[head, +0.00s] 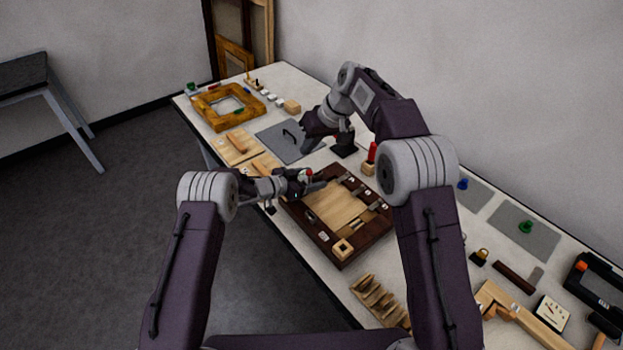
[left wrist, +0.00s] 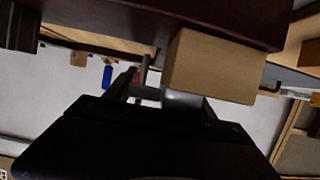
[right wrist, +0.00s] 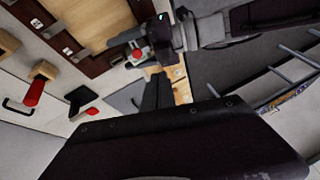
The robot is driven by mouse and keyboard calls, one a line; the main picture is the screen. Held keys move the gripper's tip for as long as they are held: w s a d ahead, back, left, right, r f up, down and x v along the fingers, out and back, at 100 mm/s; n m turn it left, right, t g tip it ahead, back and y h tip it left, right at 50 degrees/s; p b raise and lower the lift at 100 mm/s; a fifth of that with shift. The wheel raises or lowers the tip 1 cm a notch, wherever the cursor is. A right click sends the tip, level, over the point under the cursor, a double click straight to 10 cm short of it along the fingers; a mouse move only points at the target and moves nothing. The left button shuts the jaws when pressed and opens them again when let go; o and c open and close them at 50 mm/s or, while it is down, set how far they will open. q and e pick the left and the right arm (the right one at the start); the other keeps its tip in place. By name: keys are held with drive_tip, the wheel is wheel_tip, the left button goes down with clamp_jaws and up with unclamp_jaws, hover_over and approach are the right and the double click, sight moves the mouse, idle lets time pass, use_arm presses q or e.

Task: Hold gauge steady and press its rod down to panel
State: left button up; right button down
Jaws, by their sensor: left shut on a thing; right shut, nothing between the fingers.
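The panel (head: 333,207) is pale wood in a dark brown frame on the table; part of it also shows in the right wrist view (right wrist: 95,18). My left gripper (head: 311,184) is shut on a small dark item with a red top (head: 307,172), which I take for the gauge, at the panel's far left edge. The red top also shows in the right wrist view (right wrist: 137,54). The rod, and whether it touches the panel, cannot be made out. My right gripper (head: 306,148) is shut and empty, beyond the gauge and apart from it; its fingers show in its wrist view (right wrist: 158,92).
A red-handled tool on a wooden block (head: 368,168) and a black block (head: 343,146) stand right of my right gripper. A grey mat (head: 276,140) and a gilt frame (head: 205,105) lie farther back. A stepped wooden rack (head: 375,300) is nearer.

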sight(308, 172)
drive_tip(key=f+n, duration=0.1)
drive_tip(key=n, duration=0.1)
drive_tip(key=w+f+n, duration=0.1)
drive_tip(key=n, duration=0.2)
drive_tip(key=f+n+y, duration=0.1)
drive_tip(key=n, duration=0.2)
drive_tip(key=shift+w+d+f, duration=0.1)
drive_tip(key=shift+w+d, duration=0.15)
drive_tip(key=shift+w, duration=0.1)
drive_tip(key=shift+w+d+f, duration=0.1)
drive_tip(key=shift+d+f, duration=0.15)
drive_tip(key=shift+f, duration=2.2)
drive_tip(key=shift+f, duration=0.95)
drive_tip(key=shift+r, duration=0.1)
drive_tip(key=shift+r, duration=3.45)
